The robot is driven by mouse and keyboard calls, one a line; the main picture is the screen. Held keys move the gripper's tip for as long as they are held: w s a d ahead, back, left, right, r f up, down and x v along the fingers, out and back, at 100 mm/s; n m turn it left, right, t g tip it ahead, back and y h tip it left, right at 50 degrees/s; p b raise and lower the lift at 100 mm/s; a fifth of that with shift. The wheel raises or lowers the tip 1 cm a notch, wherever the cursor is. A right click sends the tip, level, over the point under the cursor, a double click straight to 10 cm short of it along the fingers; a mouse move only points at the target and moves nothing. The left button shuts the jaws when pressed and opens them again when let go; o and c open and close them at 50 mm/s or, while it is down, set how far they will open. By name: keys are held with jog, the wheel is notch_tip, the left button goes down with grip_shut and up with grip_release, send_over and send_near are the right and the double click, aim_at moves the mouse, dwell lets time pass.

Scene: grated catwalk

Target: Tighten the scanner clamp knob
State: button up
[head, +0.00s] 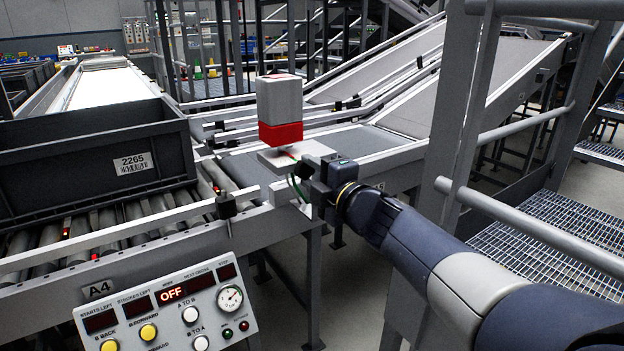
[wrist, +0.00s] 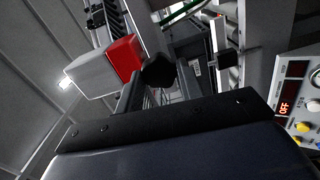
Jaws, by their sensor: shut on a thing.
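The scanner (head: 280,108) is a grey box with a red lower part, above a pale plate beside the conveyor; it also shows at the upper left of the wrist view (wrist: 95,72). The clamp knob (wrist: 158,72) is black and lobed, beside the scanner's red part in the wrist view. My gripper (head: 305,182) reaches in from the right at the plate's near edge. In the wrist view its two fingers (wrist: 160,88) are shut on the knob, one on each side. In the head view the gripper largely hides the knob.
A dark crate (head: 100,165) labelled 2265 stands on the rollers at left. A control panel (head: 170,310) reading OFF is at front left. Grey railings (head: 530,228) and a grated walkway (head: 540,250) lie to the right, close to my arm. A small black clamp (head: 226,205) stands on the rail.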

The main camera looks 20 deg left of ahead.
jog(key=shift+n, duration=0.5)
jog(key=o, duration=1)
jog(key=shift+s+d, duration=0.1)
jog(key=shift+p+v, duration=0.85)
jog(key=shift+v, duration=4.45)
jog(key=b+x, duration=0.2)
jog(key=x, duration=0.9)
